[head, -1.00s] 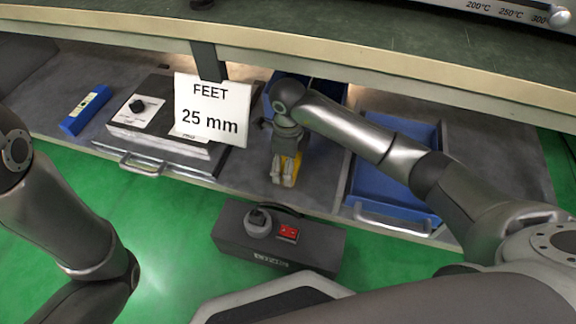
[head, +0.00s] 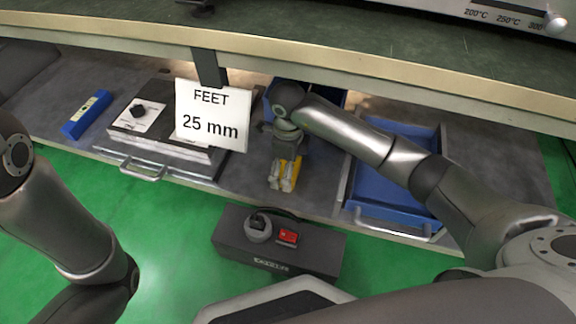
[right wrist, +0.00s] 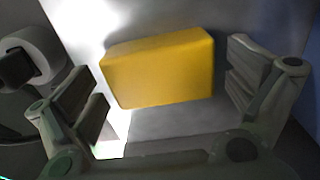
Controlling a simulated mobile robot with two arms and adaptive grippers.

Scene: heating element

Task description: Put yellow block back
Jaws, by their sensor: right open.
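The yellow block (right wrist: 160,68) lies on the grey shelf between the two open fingers of my right gripper (right wrist: 170,95), with a gap on each side in the right wrist view. In the head view my right gripper (head: 283,184) points down over the shelf. The yellow block (head: 296,170) shows only in part behind its fingers. The left arm is at the left of the head view, but its gripper is out of the picture.
A blue bin (head: 330,96) stands just behind the right gripper, and a blue tray with a handle (head: 385,215) is to the right. A metal drawer unit (head: 210,170) and a blue box (head: 73,129) are to the left. The worktop edge (head: 400,87) overhangs the shelf.

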